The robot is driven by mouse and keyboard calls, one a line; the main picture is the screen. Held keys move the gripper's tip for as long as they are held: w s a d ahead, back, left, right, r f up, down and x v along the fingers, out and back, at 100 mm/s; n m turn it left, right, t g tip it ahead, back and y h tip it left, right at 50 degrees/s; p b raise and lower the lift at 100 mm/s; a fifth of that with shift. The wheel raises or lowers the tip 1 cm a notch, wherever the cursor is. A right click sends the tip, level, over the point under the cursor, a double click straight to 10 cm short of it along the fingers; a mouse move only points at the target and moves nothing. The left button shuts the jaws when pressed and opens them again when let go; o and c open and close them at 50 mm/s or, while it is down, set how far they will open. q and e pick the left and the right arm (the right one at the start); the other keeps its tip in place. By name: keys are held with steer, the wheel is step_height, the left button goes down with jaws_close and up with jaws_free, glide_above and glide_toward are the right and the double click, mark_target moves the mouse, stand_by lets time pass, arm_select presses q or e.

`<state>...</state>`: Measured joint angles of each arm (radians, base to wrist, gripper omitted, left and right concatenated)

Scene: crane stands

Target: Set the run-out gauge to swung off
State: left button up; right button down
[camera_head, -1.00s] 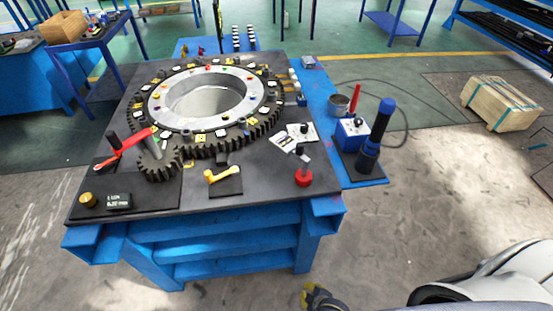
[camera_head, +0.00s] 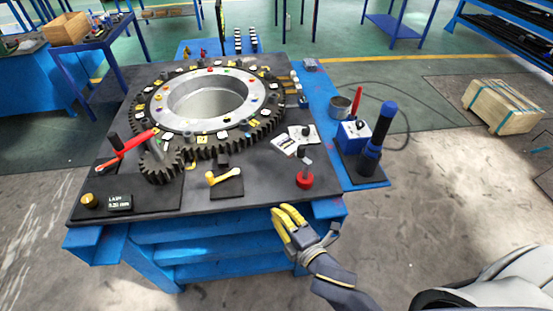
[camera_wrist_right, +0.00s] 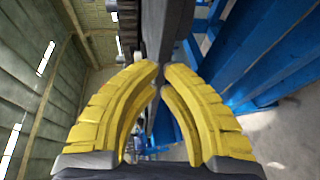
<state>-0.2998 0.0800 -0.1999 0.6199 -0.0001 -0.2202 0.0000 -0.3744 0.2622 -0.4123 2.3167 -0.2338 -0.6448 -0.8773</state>
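A small instrument with a round red base (camera_head: 304,181) and a dark upright post stands at the right front of the dark bench plate (camera_head: 262,193). It looks like the run-out gauge, but its dial and arm are too small to make out. It stands apart from the large toothed ring (camera_head: 262,133). My right gripper (camera_head: 285,209), with yellow fingers, is in front of the bench's front edge, nearer me than the red base and touching nothing. In the right wrist view its fingertips (camera_wrist_right: 161,68) nearly meet, with nothing seen between them. My left gripper is not in view.
A yellow-handled lever (camera_head: 225,176), a red crank handle (camera_head: 124,146) and a small display (camera_head: 119,202) are on the plate. White cards (camera_head: 296,140) lie behind the red base. A blue-topped black cylinder (camera_head: 379,137) stands at the right.

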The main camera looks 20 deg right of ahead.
mark_target(292, 144)
step_height(292, 144, up, 10)
steer(key=t, duration=0.2)
steer(key=shift+s+d+r, duration=0.2)
steer(key=shift+s+d, duration=0.15)
steer(key=shift+d, duration=0.05)
steer(key=shift+w, duration=0.15)
steer(key=w+d, duration=0.1)
steer(key=w, duration=1)
steer(key=shift+w+d, duration=0.15)
steer(key=shift+d, duration=0.05)
steer(key=shift+w+h, duration=0.15)
steer(key=shift+h, duration=0.15)
